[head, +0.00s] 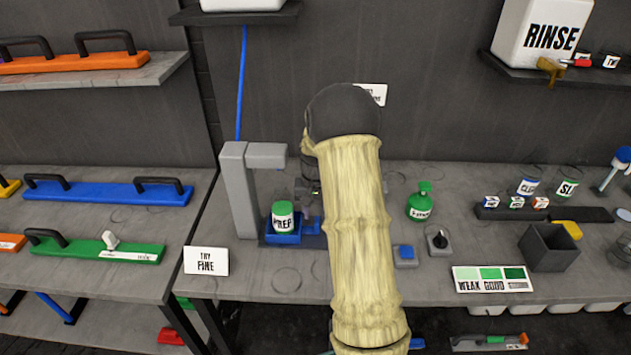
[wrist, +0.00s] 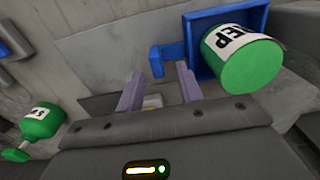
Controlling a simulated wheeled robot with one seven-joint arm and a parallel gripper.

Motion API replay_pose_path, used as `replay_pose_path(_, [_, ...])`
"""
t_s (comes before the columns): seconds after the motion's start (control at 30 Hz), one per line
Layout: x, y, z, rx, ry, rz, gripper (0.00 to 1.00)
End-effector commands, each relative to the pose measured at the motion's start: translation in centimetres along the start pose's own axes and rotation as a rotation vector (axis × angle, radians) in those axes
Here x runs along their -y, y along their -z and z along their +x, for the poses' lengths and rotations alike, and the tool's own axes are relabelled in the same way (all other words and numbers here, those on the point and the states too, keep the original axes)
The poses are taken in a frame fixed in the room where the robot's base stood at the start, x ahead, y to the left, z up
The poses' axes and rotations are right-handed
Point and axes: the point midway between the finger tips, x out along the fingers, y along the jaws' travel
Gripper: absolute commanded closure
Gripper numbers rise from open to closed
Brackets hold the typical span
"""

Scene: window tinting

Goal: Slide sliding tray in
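The blue sliding tray (head: 283,240) sits on the bench under a grey stand, holding a green and white PREP cup (head: 283,216). In the wrist view the tray (wrist: 200,40) is at upper right, with the cup (wrist: 245,62) tilted by the camera angle. A blue handle (wrist: 157,62) sticks out from the tray's left side. In the head view my arm partly hides my gripper (head: 311,205).
The grey stand (head: 240,190) rises left of the tray. A green bottle (head: 420,202), a blue-button box (head: 405,255) and a knob box (head: 438,240) are to the right. A TRY FINE card (head: 206,261) stands at the front left. Bench in front of the tray is clear.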

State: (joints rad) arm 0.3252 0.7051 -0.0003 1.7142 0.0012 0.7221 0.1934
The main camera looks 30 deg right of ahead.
Motion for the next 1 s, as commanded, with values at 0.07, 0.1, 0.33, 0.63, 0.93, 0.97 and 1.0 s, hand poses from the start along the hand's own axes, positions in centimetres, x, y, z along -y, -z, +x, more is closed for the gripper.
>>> replay_pose_path(0.07, [0.1,0.1,-1.7,-0.006,0.001,0.000,0.64])
replay_pose_path(0.1, [0.1,0.1,-2.5,-0.006,0.002,0.000,0.64])
replay_pose_path(0.33, [0.1,0.1,-7.1,-0.005,0.002,0.000,0.64])
replay_pose_path(0.63, [0.1,0.1,-12.3,-0.003,0.002,-0.001,0.64])
replay_pose_path(0.93, [0.1,0.0,-13.3,0.000,0.001,-0.001,0.64])
replay_pose_path(0.97, [0.1,0.0,-13.3,0.000,0.001,-0.001,0.64])
replay_pose_path(1.0, [0.1,0.0,-13.3,0.000,0.001,-0.001,0.64])
